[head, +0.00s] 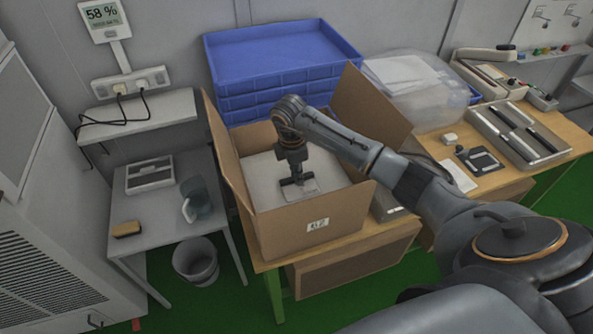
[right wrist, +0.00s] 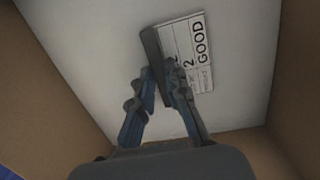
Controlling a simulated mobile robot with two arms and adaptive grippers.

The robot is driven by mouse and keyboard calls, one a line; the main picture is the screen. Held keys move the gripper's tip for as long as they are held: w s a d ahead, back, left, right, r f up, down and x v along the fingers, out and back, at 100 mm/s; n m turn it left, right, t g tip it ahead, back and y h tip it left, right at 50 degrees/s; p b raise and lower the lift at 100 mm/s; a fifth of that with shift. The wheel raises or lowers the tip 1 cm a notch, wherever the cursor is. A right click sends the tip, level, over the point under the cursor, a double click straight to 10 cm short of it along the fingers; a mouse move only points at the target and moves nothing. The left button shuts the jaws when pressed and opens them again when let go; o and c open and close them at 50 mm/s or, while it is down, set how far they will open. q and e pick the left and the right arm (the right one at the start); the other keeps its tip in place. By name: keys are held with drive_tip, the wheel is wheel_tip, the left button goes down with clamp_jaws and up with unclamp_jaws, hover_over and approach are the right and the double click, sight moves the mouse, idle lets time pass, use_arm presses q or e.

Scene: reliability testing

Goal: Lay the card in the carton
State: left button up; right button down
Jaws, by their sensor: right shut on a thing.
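The carton (head: 275,232) is an open cardboard box with its flaps up and a "G2" label, standing on the wooden bench. My right gripper (head: 297,180) reaches down into it from above. In the right wrist view the right gripper (right wrist: 170,95) is shut on a dark clip-like bar at the edge of the white card (right wrist: 203,50), which reads "GOOD". The card also shows in the head view (head: 303,192), over a pale surface inside the carton. I cannot tell whether the card touches that surface. My left gripper is not in view.
Blue stacked crates (head: 280,50) stand behind the carton. A clear plastic bag (head: 425,100) and a tray of dark tools (head: 520,135) lie to the right. A small grey table (head: 160,215) with a jug (head: 197,200) and a bin (head: 197,262) are to the left.

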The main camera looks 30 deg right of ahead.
sight(293, 179)
drive_tip(key=c, duration=1.3)
unclamp_jaws()
drive_tip(key=shift+c, duration=0.2)
wheel_tip(293, 179, up, 12)
drive_tip(key=a+b, duration=0.1)
drive_tip(key=b, duration=0.2)
drive_tip(key=shift+s+a, duration=0.15)
drive_tip(key=shift+s, duration=0.05)
